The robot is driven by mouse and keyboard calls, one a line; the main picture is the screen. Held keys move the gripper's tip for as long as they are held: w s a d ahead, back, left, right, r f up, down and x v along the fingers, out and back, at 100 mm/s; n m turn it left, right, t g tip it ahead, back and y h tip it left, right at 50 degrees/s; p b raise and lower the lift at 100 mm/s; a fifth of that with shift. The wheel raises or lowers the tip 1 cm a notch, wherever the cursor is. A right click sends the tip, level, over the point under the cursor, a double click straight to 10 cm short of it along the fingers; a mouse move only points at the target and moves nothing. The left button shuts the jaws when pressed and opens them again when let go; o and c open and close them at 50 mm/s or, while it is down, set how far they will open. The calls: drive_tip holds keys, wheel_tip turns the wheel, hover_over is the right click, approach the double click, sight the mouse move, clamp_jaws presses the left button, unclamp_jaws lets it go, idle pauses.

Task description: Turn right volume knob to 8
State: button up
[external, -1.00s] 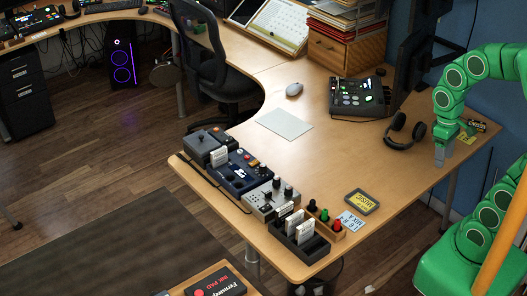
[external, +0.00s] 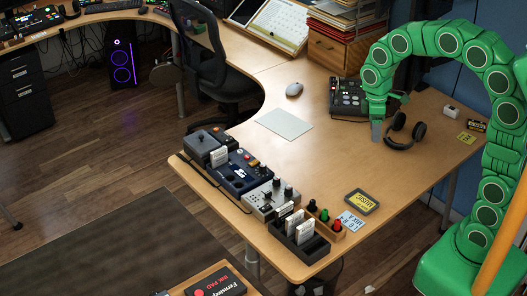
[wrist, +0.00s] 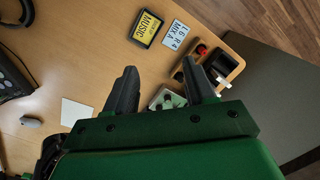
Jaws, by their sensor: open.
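A grey box with black knobs (external: 263,200) stands on the near edge of the desk, between a dark blue unit and a black rack of white cards. It also shows in the wrist view (wrist: 158,103), partly hidden between and behind my fingers. I cannot tell which knob is the right volume knob, nor read its setting. My gripper (external: 376,131) is open and empty, pointing down above the desk beside the headphones, well apart from the grey box. In the wrist view its two dark fingers (wrist: 160,70) are spread.
Black headphones (external: 402,136) lie right of my gripper, and a black mixer (external: 348,96) stands behind it. A yellow MUSIC box (external: 362,202) and a lettered white card (external: 350,221) lie near the knob box. Middle desk is clear around a white sheet (external: 283,124).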

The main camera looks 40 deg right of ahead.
drive_tip(key=w+a+f+n, duration=0.3)
drive_tip(key=w+a+f, duration=0.1)
drive_tip(key=w, duration=0.4)
drive_tip(key=w+a+f+n, duration=0.3)
drive_tip(key=w+a+f, duration=0.1)
drive_tip(key=w, duration=0.4)
drive_tip(key=n, duration=0.5)
hover_over(277, 178)
drive_tip(key=shift+t, duration=0.4)
wheel_tip(277, 178, down, 12)
drive_tip(key=shift+w+r, duration=0.15)
drive_tip(key=shift+f, duration=3.95)
clamp_jaws()
